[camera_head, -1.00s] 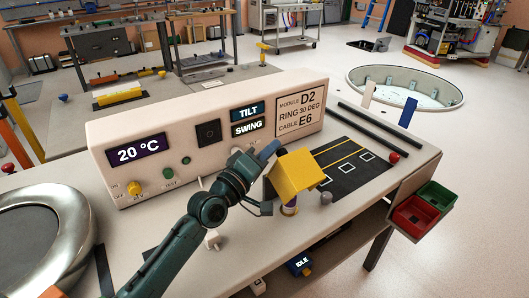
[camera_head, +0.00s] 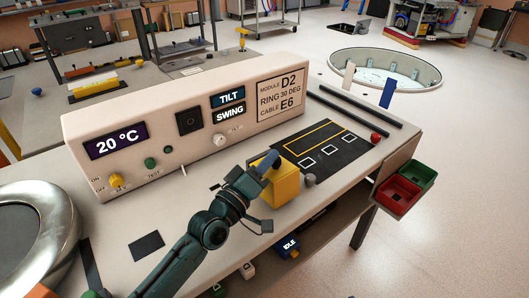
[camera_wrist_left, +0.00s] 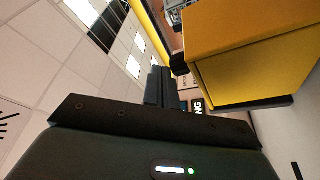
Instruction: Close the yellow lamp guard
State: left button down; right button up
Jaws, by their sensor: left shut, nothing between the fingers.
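The yellow lamp guard (camera_head: 285,187) is a box-shaped cover near the front of the bench. It sits upright and low, its lower edge at or very near the bench top; the lamp beneath it is hidden. My left gripper (camera_head: 268,164) is shut and empty, with its bluish fingertips against or just beside the guard's upper left part. Whether they touch cannot be told. My right gripper is not in view.
The white control panel (camera_head: 190,165) with displays and knobs stands behind the guard. A black mat (camera_head: 325,157) with yellow lines lies right of it, and a small grey knob (camera_head: 310,180) is close by. Red (camera_head: 396,197) and green bins hang at the bench's right end.

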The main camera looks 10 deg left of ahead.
pick_arm(q)
jog(key=shift+s+d+f, duration=0.15)
jog(key=shift+f, duration=0.2)
